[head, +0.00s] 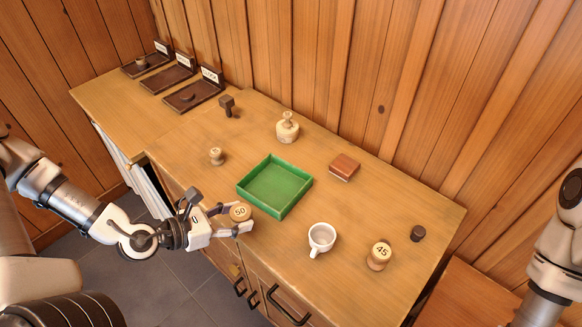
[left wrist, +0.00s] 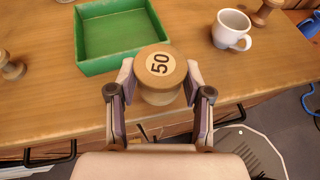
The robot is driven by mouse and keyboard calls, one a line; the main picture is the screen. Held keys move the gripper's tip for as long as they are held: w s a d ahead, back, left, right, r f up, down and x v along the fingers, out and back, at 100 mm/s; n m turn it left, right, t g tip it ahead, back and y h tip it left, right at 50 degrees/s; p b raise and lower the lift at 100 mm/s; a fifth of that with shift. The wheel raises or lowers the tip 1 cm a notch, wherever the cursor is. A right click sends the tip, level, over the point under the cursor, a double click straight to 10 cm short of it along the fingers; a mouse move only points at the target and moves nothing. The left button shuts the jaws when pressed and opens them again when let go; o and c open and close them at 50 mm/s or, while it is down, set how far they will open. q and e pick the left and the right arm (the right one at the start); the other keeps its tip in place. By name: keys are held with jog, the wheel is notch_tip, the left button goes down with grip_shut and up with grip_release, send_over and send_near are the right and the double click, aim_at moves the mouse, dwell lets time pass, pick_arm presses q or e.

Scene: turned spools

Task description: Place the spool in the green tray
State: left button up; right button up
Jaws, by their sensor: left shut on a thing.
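A wooden spool with a round top marked 50 (head: 240,212) is between the fingers of my left gripper (head: 236,222), near the counter's front edge. In the left wrist view the spool (left wrist: 160,70) is upright, with the gripper (left wrist: 160,92) shut on its sides. I cannot tell whether its base touches the counter. The green tray (head: 273,186) is square, low-walled and empty, just beyond the spool; it also shows in the left wrist view (left wrist: 120,38). My right gripper is not in view.
A white mug (head: 321,238) stands right of the tray, and a spool marked 45 (head: 379,254) further right. A small turned piece (head: 216,156) is left of the tray. A brown block (head: 344,166) and a pale turned jar (head: 287,127) stand behind. Dark labelled trays (head: 193,95) line the back left.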

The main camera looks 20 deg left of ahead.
pick_arm(q)
jog(key=w+b, duration=0.1)
jog(key=w+f+b, duration=0.1)
jog(key=shift+w+b, duration=0.1)
jog(key=shift+b, duration=0.25)
jog(key=w+b, duration=0.1)
jog(key=w, duration=0.2)
jog(key=shift+w+d, duration=0.1)
jog(key=shift+w, duration=0.05)
send_over(271, 191)
jog(key=shift+s+f, duration=0.15)
jog(key=shift+s, duration=0.05)
jog(key=shift+w+f, duration=0.2)
jog(key=shift+w, duration=0.1)
notch_tip(271, 191, down, 2)
jog(key=shift+f, duration=0.75)
jog(key=o, duration=1)
